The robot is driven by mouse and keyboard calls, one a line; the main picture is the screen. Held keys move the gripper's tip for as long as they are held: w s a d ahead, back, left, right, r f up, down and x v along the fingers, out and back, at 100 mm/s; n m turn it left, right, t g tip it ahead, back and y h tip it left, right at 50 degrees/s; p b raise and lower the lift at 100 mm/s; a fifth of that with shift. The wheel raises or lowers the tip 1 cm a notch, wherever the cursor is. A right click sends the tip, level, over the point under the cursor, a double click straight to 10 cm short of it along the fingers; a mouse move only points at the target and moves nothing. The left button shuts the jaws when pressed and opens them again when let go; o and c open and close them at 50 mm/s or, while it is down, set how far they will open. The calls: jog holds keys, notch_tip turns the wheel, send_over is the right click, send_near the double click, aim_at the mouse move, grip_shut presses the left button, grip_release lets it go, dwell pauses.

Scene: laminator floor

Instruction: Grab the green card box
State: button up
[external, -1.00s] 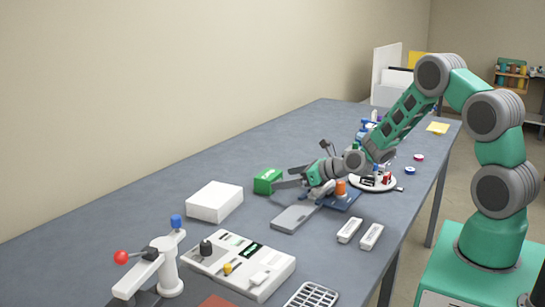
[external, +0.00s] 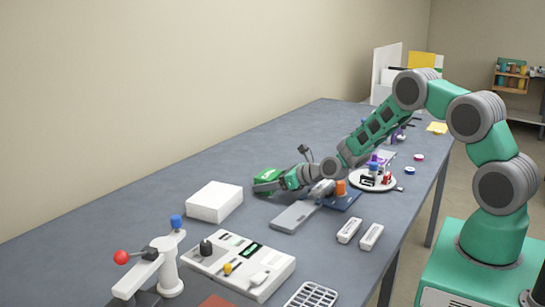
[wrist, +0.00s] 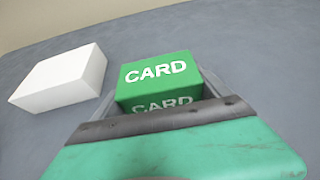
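The green card box (external: 265,174) sits on the grey table near the wall, beyond the white box. In the wrist view the green card box (wrist: 158,75) has "CARD" in white on its top and front faces. My gripper (external: 262,184) is low at the table, reaching the box from the right. In the wrist view its fingers lie along the left and right sides of the box, with the box between them. They look open around it; firm contact does not show. The gripper body hides the box's lower front.
A white box (external: 215,201) stands close by, left of the green box in the wrist view (wrist: 62,77). A grey flat plate (external: 293,216), an orange cylinder (external: 340,187) and a round white tray (external: 389,186) lie near my arm. The table behind the green box is clear.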

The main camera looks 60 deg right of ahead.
jog(key=c, duration=0.9)
jog(key=shift+r, duration=0.1)
jog(key=shift+c, duration=0.6)
